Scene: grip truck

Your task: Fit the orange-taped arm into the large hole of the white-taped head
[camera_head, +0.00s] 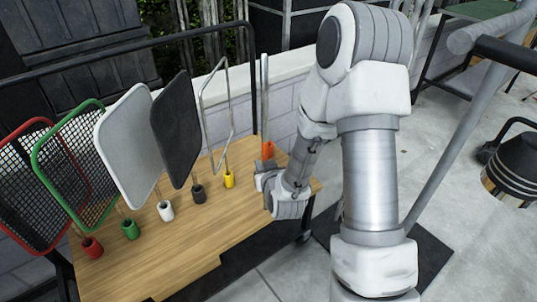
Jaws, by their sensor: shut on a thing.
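The orange-taped arm is a thin silver upright rod (265,95) with an orange band (268,150) near its lower end. It stands at the right end of the wooden cart top. My gripper (264,177) is at its lower end, just below the orange band, and is shut on it. My gripper and wrist hide the rod's bottom, so I cannot tell whether it still touches the cart. I cannot make out a white-taped head with a large hole. The white band (166,210) that shows is at the foot of a pale flat panel.
Several framed panels stand in a row left of my gripper, with red, green, white, black and yellow (229,180) bands. The wooden cart top (150,268) is bare in front. A grey pipe stand (470,125) rises at right. A black round object (515,165) is on the floor.

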